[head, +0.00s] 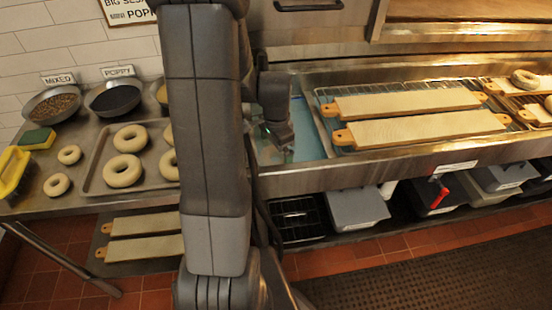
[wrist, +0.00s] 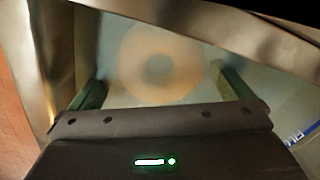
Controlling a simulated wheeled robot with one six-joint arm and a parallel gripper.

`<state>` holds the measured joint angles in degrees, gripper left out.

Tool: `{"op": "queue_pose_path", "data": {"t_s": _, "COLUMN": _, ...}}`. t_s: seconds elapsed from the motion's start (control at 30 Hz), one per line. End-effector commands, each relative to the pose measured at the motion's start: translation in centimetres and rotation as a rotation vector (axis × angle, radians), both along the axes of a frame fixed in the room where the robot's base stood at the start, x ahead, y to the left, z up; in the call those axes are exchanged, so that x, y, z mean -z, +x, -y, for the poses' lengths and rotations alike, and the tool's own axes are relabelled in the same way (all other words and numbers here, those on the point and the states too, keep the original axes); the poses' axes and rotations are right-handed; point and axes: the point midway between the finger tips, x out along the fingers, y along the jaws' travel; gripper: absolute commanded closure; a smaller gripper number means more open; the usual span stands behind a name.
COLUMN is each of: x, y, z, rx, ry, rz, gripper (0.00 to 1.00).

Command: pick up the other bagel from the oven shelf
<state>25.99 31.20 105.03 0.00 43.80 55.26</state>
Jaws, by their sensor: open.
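A pale ring-shaped bagel (wrist: 160,62) shows blurred in the wrist view, inside a metal-walled basin with bluish water (head: 303,140). My gripper (wrist: 160,88) is open, with one finger on each side of the bagel's near part; I cannot tell whether they touch it. In the head view my gripper (head: 279,135) is low over the basin, and my arm hides part of it. At the far right, a browner bagel (head: 525,78) lies on a board, and another (head: 548,103) is cut by the picture edge. An oven-like opening (head: 460,9) shows at the top right.
Two long boards (head: 420,128) lie on a rack right of the basin. A tray (head: 92,185) with several pale bagels stands left, near the mixed (head: 52,105) and poppy (head: 115,98) bowls. Bins (head: 357,208) fill the lower shelf.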

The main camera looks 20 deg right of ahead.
Motion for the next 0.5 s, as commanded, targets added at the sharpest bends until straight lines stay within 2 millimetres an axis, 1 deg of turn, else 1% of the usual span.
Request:
{"op": "queue_pose_path", "data": {"t_s": 0.03, "x": 0.7, "y": -0.1, "z": 0.0, "rx": 0.000, "ry": 0.002, "rz": -0.003, "gripper": 0.00}}
{"op": "queue_pose_path", "data": {"t_s": 0.17, "x": 1.8, "y": 0.0, "z": 0.0, "rx": 0.000, "ry": 0.001, "rz": -0.001, "gripper": 0.00}}
{"op": "queue_pose_path", "data": {"t_s": 0.43, "x": 2.0, "y": 0.0, "z": 0.0, "rx": 0.000, "ry": 0.000, "rz": 0.000, "gripper": 0.00}}
{"op": "queue_pose_path", "data": {"t_s": 0.5, "x": 2.0, "y": 0.0, "z": 0.0, "rx": 0.000, "ry": 0.000, "rz": 0.000, "gripper": 0.14}}
